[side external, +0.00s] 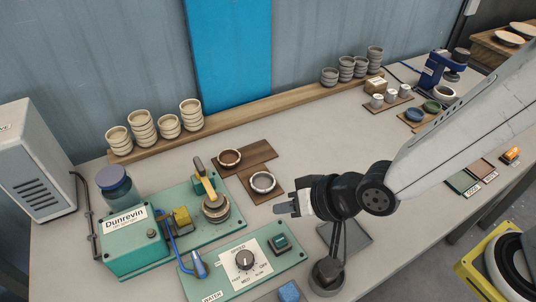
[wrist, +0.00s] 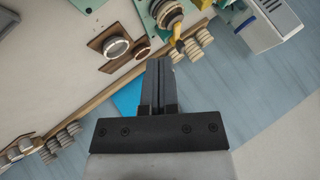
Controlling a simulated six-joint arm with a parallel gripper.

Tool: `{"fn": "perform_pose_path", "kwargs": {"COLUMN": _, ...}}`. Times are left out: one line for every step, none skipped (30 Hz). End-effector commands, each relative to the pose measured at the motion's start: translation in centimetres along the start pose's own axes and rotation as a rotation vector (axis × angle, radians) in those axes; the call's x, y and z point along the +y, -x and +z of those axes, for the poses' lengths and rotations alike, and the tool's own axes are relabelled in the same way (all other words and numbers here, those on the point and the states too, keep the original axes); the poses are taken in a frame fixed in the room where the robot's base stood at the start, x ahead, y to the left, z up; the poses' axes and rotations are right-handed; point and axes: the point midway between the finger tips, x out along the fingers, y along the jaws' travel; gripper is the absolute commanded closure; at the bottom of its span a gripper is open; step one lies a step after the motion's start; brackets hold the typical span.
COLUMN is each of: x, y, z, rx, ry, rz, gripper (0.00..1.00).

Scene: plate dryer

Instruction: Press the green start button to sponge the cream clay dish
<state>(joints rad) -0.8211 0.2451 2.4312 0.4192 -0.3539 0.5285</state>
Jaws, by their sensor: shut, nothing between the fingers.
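A small green button block (side external: 279,243) sits at the panel's right end. My gripper (side external: 284,208) is shut and empty, held above and behind the panel, apart from the button; its fingers point left. It also shows shut in the wrist view (wrist: 158,66), where the button is not identifiable. A pale-rimmed dish (side external: 263,182) and a brown dish (side external: 229,157) rest on wooden boards. I cannot tell which dish is the cream clay one.
The teal Dunrevin machine (side external: 135,243) stands left of the panel, with a yellow arm (side external: 204,178) over its round head (side external: 216,207). Stacked cream bowls (side external: 143,128) line the back shelf. A blue sponge-like block (side external: 289,291) lies at the front edge. Bare table lies behind my gripper.

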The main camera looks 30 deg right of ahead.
Motion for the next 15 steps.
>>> {"fn": "perform_pose_path", "kwargs": {"x": 0.1, "y": -0.1, "z": 0.1, "rx": -0.001, "ry": 0.000, "rz": 0.001, "gripper": 1.00}}
{"fn": "perform_pose_path", "kwargs": {"x": 0.1, "y": -0.1, "z": 0.1, "rx": -0.001, "ry": 0.000, "rz": 0.002, "gripper": 1.00}}
{"fn": "perform_pose_path", "kwargs": {"x": 0.2, "y": -0.2, "z": 0.2, "rx": -0.001, "ry": 0.000, "rz": 0.002, "gripper": 1.00}}
{"fn": "perform_pose_path", "kwargs": {"x": 0.3, "y": -0.3, "z": 0.2, "rx": -0.001, "ry": 0.000, "rz": 0.003, "gripper": 1.00}}
{"fn": "perform_pose_path", "kwargs": {"x": 0.3, "y": -0.4, "z": 0.3, "rx": -0.001, "ry": 0.001, "rz": 0.003, "gripper": 1.00}}
{"fn": "perform_pose_path", "kwargs": {"x": 0.4, "y": -0.5, "z": 0.4, "rx": 0.000, "ry": 0.001, "rz": 0.003, "gripper": 1.00}}
{"fn": "perform_pose_path", "kwargs": {"x": 0.5, "y": -0.7, "z": 0.5, "rx": 0.000, "ry": 0.001, "rz": 0.003, "gripper": 1.00}}
{"fn": "perform_pose_path", "kwargs": {"x": 0.6, "y": -0.8, "z": 0.6, "rx": 0.000, "ry": 0.001, "rz": 0.004, "gripper": 1.00}}
{"fn": "perform_pose_path", "kwargs": {"x": 0.8, "y": -1.0, "z": 0.7, "rx": -0.001, "ry": 0.001, "rz": 0.004, "gripper": 1.00}}
{"fn": "perform_pose_path", "kwargs": {"x": 0.9, "y": -1.2, "z": 0.8, "rx": -0.001, "ry": 0.001, "rz": 0.004, "gripper": 1.00}}
{"fn": "perform_pose_path", "kwargs": {"x": 1.0, "y": -1.4, "z": 1.0, "rx": -0.001, "ry": 0.002, "rz": 0.004, "gripper": 1.00}}
{"fn": "perform_pose_path", "kwargs": {"x": 1.2, "y": -1.6, "z": 1.1, "rx": -0.001, "ry": 0.001, "rz": 0.005, "gripper": 1.00}}
{"fn": "perform_pose_path", "kwargs": {"x": 1.4, "y": -1.8, "z": 1.3, "rx": -0.002, "ry": 0.001, "rz": 0.004, "gripper": 1.00}}
{"fn": "perform_pose_path", "kwargs": {"x": 1.5, "y": -2.0, "z": 1.5, "rx": -0.002, "ry": 0.002, "rz": 0.004, "gripper": 1.00}}
{"fn": "perform_pose_path", "kwargs": {"x": 1.7, "y": -2.2, "z": 1.7, "rx": -0.003, "ry": 0.001, "rz": 0.003, "gripper": 1.00}}
